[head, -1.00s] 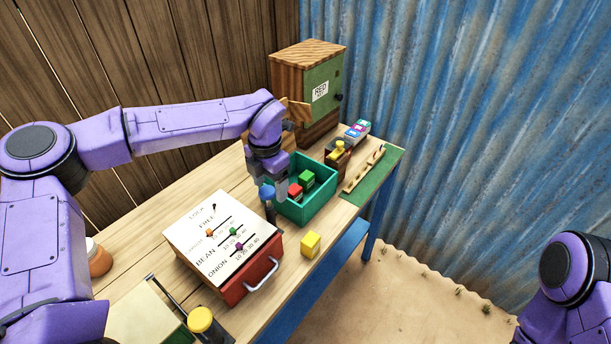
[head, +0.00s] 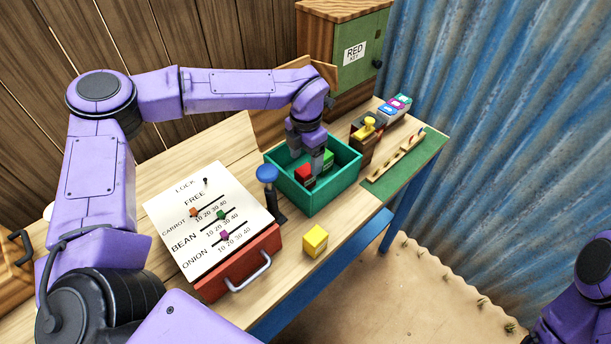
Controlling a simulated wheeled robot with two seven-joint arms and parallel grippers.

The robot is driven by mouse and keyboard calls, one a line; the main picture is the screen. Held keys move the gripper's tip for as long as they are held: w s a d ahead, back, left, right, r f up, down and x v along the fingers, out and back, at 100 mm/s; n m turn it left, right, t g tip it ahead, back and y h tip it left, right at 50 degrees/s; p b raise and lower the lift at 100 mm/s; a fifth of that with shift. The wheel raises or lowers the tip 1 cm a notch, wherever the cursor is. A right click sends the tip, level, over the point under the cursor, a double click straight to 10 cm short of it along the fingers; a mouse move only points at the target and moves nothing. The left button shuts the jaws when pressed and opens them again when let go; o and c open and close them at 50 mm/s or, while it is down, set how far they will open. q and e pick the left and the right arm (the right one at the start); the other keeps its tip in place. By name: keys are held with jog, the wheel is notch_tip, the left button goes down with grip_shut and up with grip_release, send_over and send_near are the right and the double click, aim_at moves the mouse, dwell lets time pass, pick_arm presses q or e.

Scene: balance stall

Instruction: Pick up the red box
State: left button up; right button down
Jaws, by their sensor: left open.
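The red box (head: 303,173) lies inside the teal open tray (head: 314,203) on the table, beside a green box (head: 327,158). My left gripper (head: 307,160) is open and points down into the tray, with its fingers close to the red box. The gripper partly hides both boxes, and I cannot tell whether a finger touches the red one. My right gripper is out of the picture; only part of my right arm shows at the lower right.
A yellow cube (head: 315,241) sits in front of the tray. A blue-knobbed lever (head: 267,174) stands at its left, beside a slider panel (head: 192,238) over a red drawer (head: 238,268). A cabinet (head: 345,60) marked RED KEY stands behind. A green mat (head: 425,158) lies right.

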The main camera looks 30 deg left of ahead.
aim_at(305, 169)
pick_arm(q)
jog(key=f+p, duration=0.2)
jog(key=f, duration=0.4)
jog(key=shift+s+f, duration=0.15)
jog(key=shift+s, duration=0.05)
jog(key=shift+f, duration=0.35)
jog(key=shift+w+f, duration=0.1)
jog(key=shift+f, duration=0.05)
jog(key=c, duration=1.1)
